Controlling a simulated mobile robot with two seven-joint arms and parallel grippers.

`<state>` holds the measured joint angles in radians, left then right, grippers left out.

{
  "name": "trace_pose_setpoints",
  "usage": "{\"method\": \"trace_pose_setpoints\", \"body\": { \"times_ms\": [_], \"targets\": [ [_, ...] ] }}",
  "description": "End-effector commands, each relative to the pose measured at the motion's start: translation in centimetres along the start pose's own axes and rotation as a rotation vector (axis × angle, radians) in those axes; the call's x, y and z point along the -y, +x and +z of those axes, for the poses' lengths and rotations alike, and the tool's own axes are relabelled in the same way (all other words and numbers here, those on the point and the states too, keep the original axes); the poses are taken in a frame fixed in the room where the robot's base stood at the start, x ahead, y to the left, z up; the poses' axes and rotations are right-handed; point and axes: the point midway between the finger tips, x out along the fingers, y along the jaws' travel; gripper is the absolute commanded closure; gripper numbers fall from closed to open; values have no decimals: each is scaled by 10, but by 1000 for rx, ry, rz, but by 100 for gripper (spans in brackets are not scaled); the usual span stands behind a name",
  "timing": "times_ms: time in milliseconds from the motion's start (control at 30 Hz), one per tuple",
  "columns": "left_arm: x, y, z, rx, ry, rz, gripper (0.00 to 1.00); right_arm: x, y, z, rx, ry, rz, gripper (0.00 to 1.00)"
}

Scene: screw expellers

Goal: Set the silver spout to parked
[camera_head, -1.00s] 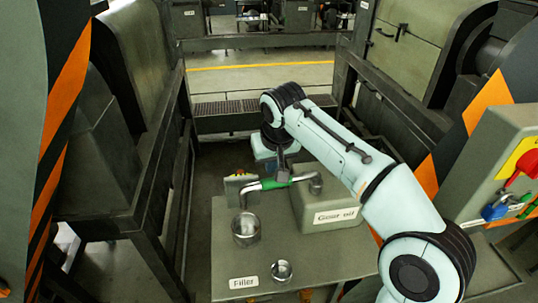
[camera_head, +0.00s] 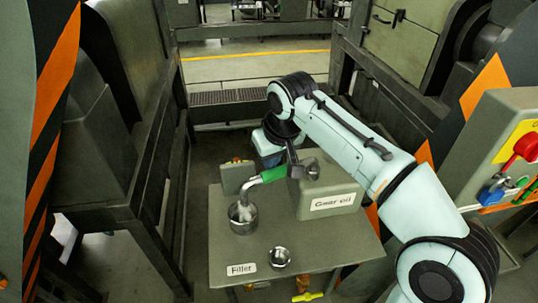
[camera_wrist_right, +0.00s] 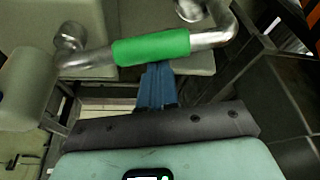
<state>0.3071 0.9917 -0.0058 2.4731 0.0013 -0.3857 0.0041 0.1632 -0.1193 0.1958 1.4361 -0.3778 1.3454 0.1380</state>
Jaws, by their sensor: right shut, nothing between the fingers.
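The silver spout is a bent pipe (camera_head: 251,184) with a green sleeve (camera_head: 270,173), mounted on the gear oil box (camera_head: 303,204). Its outer end hangs over a silver cup (camera_head: 245,226) on the grey bench. My right gripper (camera_head: 292,158) is on the far side of the pipe. In the right wrist view, its blue fingers (camera_wrist_right: 157,84) are shut and empty, their tips close against the green sleeve (camera_wrist_right: 152,47); I cannot tell if they touch. My left gripper is not in view.
A smaller silver cup (camera_head: 280,257) stands near the bench's front edge beside the Filler label (camera_head: 241,269). A yellow handle (camera_head: 307,297) is below the front edge. A control box (camera_head: 487,150) with a red knob stands at the right. Dark frames flank the bench.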

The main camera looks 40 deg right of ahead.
Motion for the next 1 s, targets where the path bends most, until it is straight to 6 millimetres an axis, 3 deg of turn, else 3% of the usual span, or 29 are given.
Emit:
{"method": "trace_pose_setpoints", "body": {
  "times_ms": [600, 1000],
  "targets": [
    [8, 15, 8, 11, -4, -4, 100, -4, -18, 53, 1, -469, -172, 100],
    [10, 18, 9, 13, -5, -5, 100, -11, -24, 67, 3, -482, -176, 100]
  ]
}}
